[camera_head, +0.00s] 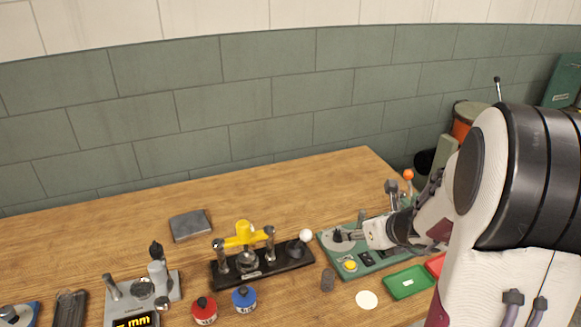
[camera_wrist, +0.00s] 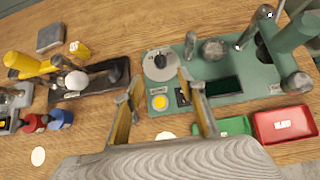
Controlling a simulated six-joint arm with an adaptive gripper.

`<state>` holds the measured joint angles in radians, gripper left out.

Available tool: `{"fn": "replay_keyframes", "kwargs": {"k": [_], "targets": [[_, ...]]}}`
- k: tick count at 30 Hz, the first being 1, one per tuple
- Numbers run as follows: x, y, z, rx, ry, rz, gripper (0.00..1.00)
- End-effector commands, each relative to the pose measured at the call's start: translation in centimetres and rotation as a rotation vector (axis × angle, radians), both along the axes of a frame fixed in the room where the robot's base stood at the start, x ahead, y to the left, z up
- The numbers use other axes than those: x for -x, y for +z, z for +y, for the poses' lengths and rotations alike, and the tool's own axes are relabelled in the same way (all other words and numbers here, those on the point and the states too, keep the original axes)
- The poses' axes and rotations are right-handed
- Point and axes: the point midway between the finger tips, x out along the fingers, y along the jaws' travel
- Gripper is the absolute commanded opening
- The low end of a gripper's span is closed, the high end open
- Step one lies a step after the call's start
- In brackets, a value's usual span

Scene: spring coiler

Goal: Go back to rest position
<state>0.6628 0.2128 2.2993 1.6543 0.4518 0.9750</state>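My gripper (camera_wrist: 168,84) is open and empty in the wrist view, its two fingers spread apart. It hangs over the front of the green coiler base (camera_wrist: 215,68), with the round grey dial plate (camera_wrist: 160,64) and yellow button (camera_wrist: 160,102) showing between and beyond the fingers. In the head view my gripper (camera_head: 366,236) is at the right, above the green machine base (camera_head: 376,266), and my arm covers much of the machine. The yellow button (camera_head: 350,265) shows there too. I cannot tell the exact height above the base.
A green tray (camera_head: 408,282) and a red tray (camera_head: 436,265) lie at the machine's front right. A black base (camera_head: 285,262) with a yellow lever (camera_head: 243,234) stands to the left, with red (camera_head: 204,311) and blue (camera_head: 244,299) bottles before it.

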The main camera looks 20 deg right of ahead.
Motion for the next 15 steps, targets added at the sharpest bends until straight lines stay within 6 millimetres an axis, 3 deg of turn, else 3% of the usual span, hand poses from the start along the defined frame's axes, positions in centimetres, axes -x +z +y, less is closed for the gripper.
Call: {"fn": "replay_keyframes", "kwargs": {"k": [8,15], "targets": [[0.0,0.0,0.1,0.022,0.026,-0.002,0.40],[0.6,-0.6,2.2,0.148,0.264,0.012,0.40]]}}
